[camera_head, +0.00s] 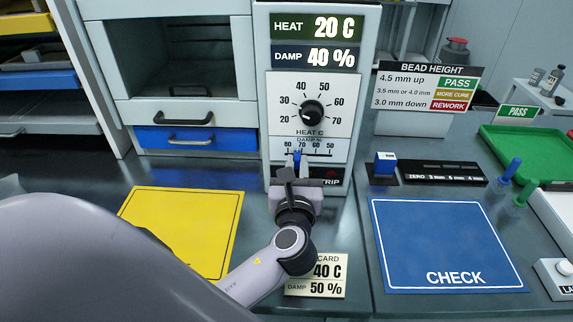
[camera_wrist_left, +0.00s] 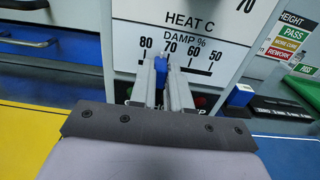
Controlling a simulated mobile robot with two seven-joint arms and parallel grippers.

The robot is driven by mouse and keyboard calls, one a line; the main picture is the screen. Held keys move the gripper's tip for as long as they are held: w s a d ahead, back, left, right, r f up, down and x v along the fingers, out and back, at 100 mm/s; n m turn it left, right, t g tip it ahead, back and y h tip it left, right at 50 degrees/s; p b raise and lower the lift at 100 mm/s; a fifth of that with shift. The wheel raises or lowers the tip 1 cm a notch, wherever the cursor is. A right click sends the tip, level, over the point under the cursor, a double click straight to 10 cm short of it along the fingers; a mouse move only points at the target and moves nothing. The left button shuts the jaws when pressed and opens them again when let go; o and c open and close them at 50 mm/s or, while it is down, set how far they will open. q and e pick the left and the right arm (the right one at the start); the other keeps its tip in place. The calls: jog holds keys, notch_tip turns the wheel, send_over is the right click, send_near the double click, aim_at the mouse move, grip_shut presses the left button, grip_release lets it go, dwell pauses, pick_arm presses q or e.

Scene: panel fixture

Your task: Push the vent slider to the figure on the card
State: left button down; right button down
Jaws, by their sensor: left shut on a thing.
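The blue vent slider (camera_head: 297,155) sits in its slot under the DAMP % scale (camera_head: 312,144) of the panel, just left of the 70 mark. My left gripper (camera_head: 297,168) is shut on it. In the left wrist view the fingers (camera_wrist_left: 163,82) stand on either side of the blue slider (camera_wrist_left: 162,68). The panel display (camera_head: 315,57) reads HEAT 20 C and DAMP 40 %. My right gripper is not in view.
A black heat dial (camera_head: 312,111) is above the slider. A yellow mat (camera_head: 190,225) lies left of my arm, and a blue CHECK mat (camera_head: 440,240) lies right.

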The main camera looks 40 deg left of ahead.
aim_at(332, 153)
pick_arm(q)
jog(key=w+d, duration=0.1)
jog(key=d, duration=0.1)
jog(key=w+d, duration=0.1)
jog(key=d, duration=0.1)
jog(key=w+d, duration=0.1)
jog(key=d, duration=0.1)
jog(key=shift+w+d, duration=0.15)
jog(key=shift+w, duration=0.2)
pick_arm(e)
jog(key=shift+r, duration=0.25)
pick_arm(q)
jog(key=c, duration=1.1)
grip_release()
jog(key=shift+w+d, duration=0.1)
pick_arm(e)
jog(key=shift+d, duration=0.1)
